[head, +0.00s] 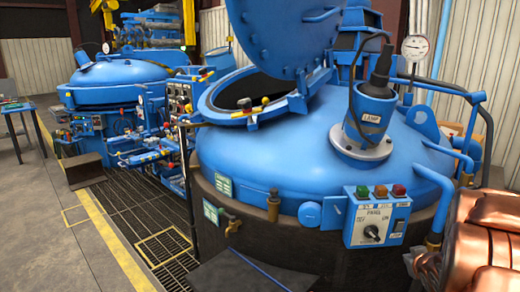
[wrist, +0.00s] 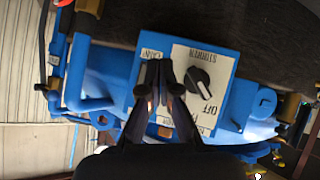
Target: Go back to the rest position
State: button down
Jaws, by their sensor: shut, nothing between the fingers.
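My gripper (wrist: 159,73) shows in the wrist view, shut and empty. Its dark fingertips are together in front of the blue control box (wrist: 225,62). They cover part of its white label plate, beside the black rotary knob (wrist: 199,82). I cannot tell whether the fingertips touch the box. In the head view my gripper is not visible. There the same kind of box (head: 376,215) is on the front of the near furnace, with green, amber and red buttons on top and a black knob (head: 371,232).
The near blue furnace (head: 270,150) has its round lid (head: 285,35) raised. A lamp fitting (head: 366,125) stands on its dome. A second furnace (head: 115,75) stands behind left. Open floor (head: 45,240) lies at the left, beside floor grating.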

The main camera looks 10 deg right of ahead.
jog(key=s+a+r+g+y+p, duration=0.1)
jog(key=s+a+r+g, duration=0.2)
jog(key=s+a, duration=0.7)
jog(key=s+a+r+g+y+p, duration=0.2)
jog(key=s+a+r+g, duration=0.2)
jog(key=s+a, duration=0.6)
jog(key=s+a+r+n+g+y+p, duration=0.1)
jog(key=s+a+r+g+p, duration=0.1)
jog(key=s+a, duration=0.8)
jog(key=a+r+g, duration=0.1)
jog(key=a+g, duration=0.1)
jog(key=a, duration=0.4)
jog(key=shift+a+r+g+y, duration=0.2)
jog(key=shift+r+g+y, duration=0.1)
jog(key=shift+r+y, duration=0.1)
jog(key=shift+a, duration=0.1)
